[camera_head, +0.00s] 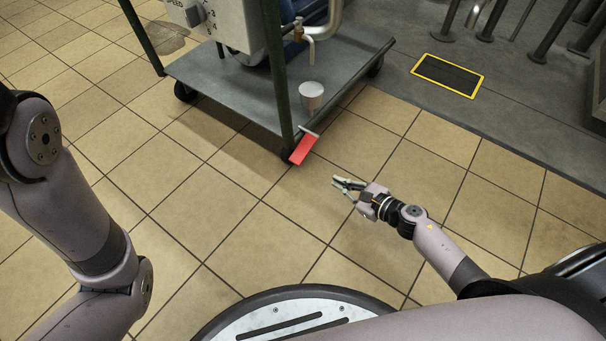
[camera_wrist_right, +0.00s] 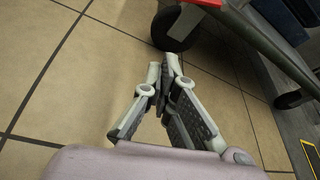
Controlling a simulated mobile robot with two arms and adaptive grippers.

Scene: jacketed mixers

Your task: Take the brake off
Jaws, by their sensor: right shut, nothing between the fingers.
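The brake is a flat red pedal (camera_head: 304,148) at the near corner of the wheeled cart (camera_head: 240,90), sloping down toward the floor. A strip of the red pedal (camera_wrist_right: 208,3) also shows at the top edge of the right wrist view, above a black caster wheel (camera_wrist_right: 174,28). My right gripper (camera_head: 337,183) is shut and empty, low over the tiles to the right of and nearer than the pedal, apart from it. Its fingertips (camera_wrist_right: 166,62) meet just below the wheel in the wrist view. My left arm shows at the left, but its gripper is out of view.
The cart carries a white control box (camera_head: 215,20), a tap (camera_head: 305,35) and a white cup (camera_head: 311,96) near its front edge. Green posts (camera_head: 277,75) rise from the cart. A yellow-edged floor grate (camera_head: 447,76) lies to the right. Tiles before the cart are clear.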

